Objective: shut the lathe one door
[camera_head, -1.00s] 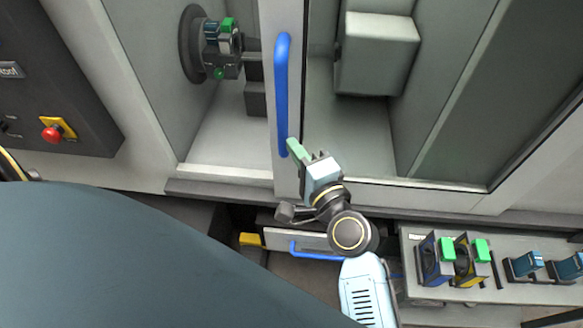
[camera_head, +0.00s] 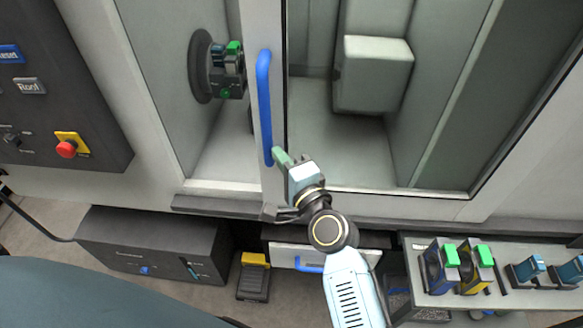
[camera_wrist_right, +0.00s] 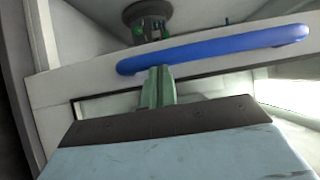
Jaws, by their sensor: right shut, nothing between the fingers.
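The lathe door has a pale frame (camera_head: 264,20) with a large glass pane and a long blue handle (camera_head: 264,105). The door stands partly open; the gap to its left shows the chuck (camera_head: 202,66) with green and blue parts. My right gripper (camera_head: 280,156) has its green fingers shut and empty, at the lower end of the handle, on its right side. In the right wrist view the fingers (camera_wrist_right: 158,86) rise to the blue handle (camera_wrist_right: 215,48) and seem to meet its edge; contact is hard to tell. My left gripper is out of view.
A control panel (camera_head: 55,110) with a red stop button (camera_head: 66,149) is at left. Below are a dark box (camera_head: 150,250), a yellow-topped pedal (camera_head: 253,275) and a drawer with a blue handle (camera_head: 309,265). A bench (camera_head: 425,300) at lower right holds several parts.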

